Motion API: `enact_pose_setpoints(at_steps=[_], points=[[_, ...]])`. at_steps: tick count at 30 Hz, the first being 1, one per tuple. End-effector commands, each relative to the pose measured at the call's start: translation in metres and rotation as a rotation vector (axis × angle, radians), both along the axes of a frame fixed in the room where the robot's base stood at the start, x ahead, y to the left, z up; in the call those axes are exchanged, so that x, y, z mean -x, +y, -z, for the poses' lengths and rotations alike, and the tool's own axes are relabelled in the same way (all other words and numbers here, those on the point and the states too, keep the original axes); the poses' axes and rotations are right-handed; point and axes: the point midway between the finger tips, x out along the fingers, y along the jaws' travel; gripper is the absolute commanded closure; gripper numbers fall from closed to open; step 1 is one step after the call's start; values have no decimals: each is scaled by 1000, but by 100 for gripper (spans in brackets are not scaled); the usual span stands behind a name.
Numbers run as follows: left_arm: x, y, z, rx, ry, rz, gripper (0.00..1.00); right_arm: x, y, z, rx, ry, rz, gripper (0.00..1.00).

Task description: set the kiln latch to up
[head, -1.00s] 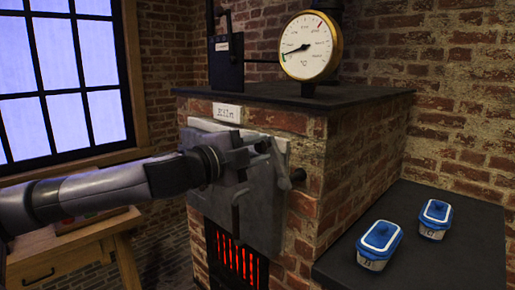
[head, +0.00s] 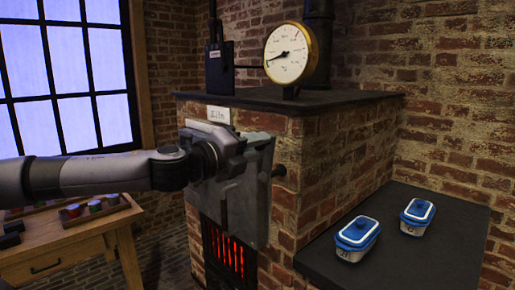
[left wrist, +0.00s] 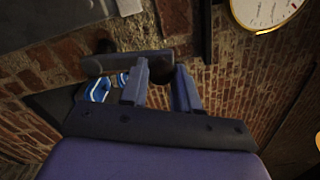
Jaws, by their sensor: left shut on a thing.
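The brick kiln (head: 330,160) has a grey metal door (head: 250,200) on its front, under a label plate. My left gripper (head: 240,143) is at the upper part of the door, and its hand hides most of the latch in the head view. In the left wrist view the left gripper (left wrist: 160,90) has its fingers on either side of a dark part of the latch. A grey latch bar (left wrist: 110,63) extends left beyond the fingers there. The latch's exact angle is hard to judge. My right gripper is not in view.
A dial gauge (head: 290,54) stands on the kiln top. Two blue-lidded jars (head: 357,233) (head: 417,213) sit on a dark side ledge. Red-glowing bars (head: 228,250) show below the door. A wooden table (head: 75,245) with small coloured pots is at the left.

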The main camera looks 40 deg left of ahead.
Motion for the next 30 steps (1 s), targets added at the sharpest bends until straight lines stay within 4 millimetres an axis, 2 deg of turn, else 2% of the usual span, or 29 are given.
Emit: enact_pose_setpoints(at_steps=[18,19,21,30], points=[[0,0,1,-41,-3,6,100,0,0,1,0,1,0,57],[0,0,1,-41,-3,6,66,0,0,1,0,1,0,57],[0,0,1,-40,-2,5,44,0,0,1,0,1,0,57],[0,1,1,-38,-3,3,44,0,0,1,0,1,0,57]])
